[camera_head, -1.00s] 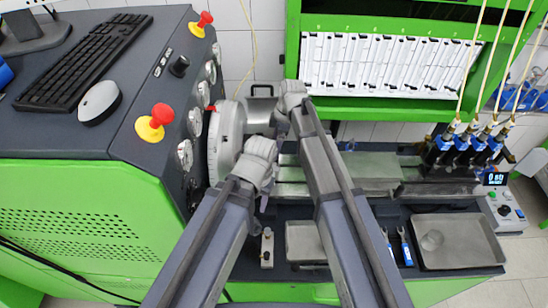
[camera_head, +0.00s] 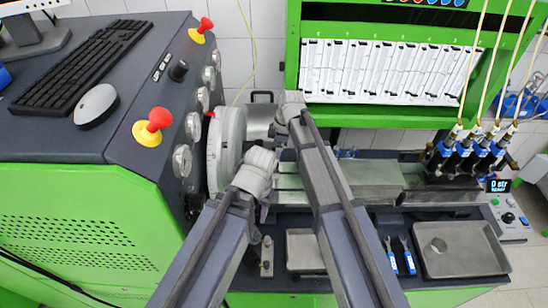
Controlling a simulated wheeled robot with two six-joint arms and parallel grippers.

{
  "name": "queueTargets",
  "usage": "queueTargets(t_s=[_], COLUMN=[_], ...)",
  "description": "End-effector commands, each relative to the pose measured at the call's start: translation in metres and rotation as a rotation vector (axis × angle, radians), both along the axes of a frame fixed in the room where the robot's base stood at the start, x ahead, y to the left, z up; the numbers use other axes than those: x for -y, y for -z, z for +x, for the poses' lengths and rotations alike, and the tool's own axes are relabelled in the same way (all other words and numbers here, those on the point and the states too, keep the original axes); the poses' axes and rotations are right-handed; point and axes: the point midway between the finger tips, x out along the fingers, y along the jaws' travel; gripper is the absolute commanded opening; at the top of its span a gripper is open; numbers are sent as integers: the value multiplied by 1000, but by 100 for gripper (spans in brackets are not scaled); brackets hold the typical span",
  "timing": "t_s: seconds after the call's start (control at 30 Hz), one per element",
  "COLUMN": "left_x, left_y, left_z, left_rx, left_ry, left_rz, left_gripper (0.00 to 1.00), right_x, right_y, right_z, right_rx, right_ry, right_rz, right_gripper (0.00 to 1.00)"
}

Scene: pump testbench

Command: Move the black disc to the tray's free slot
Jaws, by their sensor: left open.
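I cannot make out a black disc in this view; it may be hidden behind my arms or too small to tell. A smaller grey tray (camera_head: 303,244) lies partly behind my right forearm; no slots can be made out. My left gripper (camera_head: 264,212) points down beside the round drum, open, with its fingertips barely visible. My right gripper (camera_head: 280,128) is mostly hidden behind its own wrist, in front of the bench's back part.
A large pale round drum (camera_head: 214,150) stands left of my wrists, beside the green cabinet (camera_head: 80,210) with red buttons. Two blue-handled tools (camera_head: 400,256) lie between the trays. Blue injectors (camera_head: 465,150) with thin lines stand at the back right.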

Motion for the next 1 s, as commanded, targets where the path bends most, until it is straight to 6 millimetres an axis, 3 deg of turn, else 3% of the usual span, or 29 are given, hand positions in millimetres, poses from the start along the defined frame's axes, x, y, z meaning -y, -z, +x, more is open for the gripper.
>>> queueTargets(t_s=[0.33, 1.0], left_x=[0, 0], left_y=[-4, -43], left_z=[0, 0], left_rx=[0, -2], left_ry=[0, 4], left_rz=[0, 1], left_gripper=[45, 45], right_x=[0, 0], right_y=[-4, -43], right_z=[0, 0], right_rx=[0, 0], right_ry=[0, 0], right_rz=[0, 0], right_gripper=[51, 51])
